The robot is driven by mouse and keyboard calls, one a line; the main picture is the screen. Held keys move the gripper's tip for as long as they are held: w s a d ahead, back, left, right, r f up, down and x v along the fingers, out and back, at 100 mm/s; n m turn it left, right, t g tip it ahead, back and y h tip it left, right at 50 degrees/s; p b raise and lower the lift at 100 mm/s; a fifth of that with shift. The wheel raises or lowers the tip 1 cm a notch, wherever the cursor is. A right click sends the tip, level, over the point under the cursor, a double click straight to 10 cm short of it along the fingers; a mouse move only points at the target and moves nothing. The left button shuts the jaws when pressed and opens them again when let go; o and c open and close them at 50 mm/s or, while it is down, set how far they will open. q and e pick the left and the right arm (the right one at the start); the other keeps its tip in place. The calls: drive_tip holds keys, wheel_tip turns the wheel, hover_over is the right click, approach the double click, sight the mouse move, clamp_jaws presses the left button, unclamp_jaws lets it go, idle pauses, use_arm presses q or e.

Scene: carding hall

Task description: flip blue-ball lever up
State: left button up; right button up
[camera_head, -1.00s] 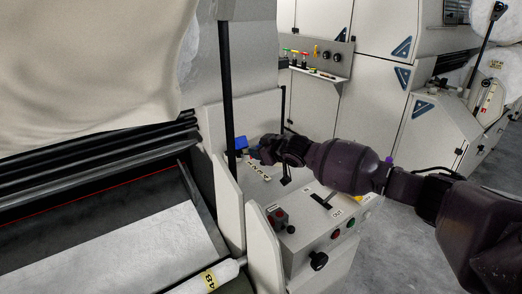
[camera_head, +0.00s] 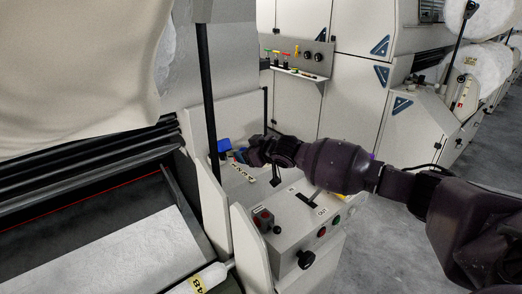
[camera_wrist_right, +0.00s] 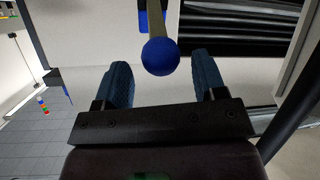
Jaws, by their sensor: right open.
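The lever's blue ball (camera_wrist_right: 160,57) shows in the right wrist view at the end of a pale arm (camera_wrist_right: 156,24), with a blue part (camera_wrist_right: 143,18) behind it. My right gripper (camera_wrist_right: 162,66) is open, one finger on each side of the ball. I see a gap on both sides, and the ball is not gripped. My left gripper is not in view.
A control box (camera_head: 300,225) with buttons, a knob and a black lever stands below my right arm. A dark upright post (camera_head: 208,90) is close left of the gripper. A shelf (camera_head: 300,72) with small coloured items is behind. Grey floor (camera_head: 390,235) is free at right.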

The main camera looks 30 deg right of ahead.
drive_tip(key=v, duration=0.8)
drive_tip(key=shift+s+r, duration=0.2)
drive_tip(key=shift+s, duration=0.05)
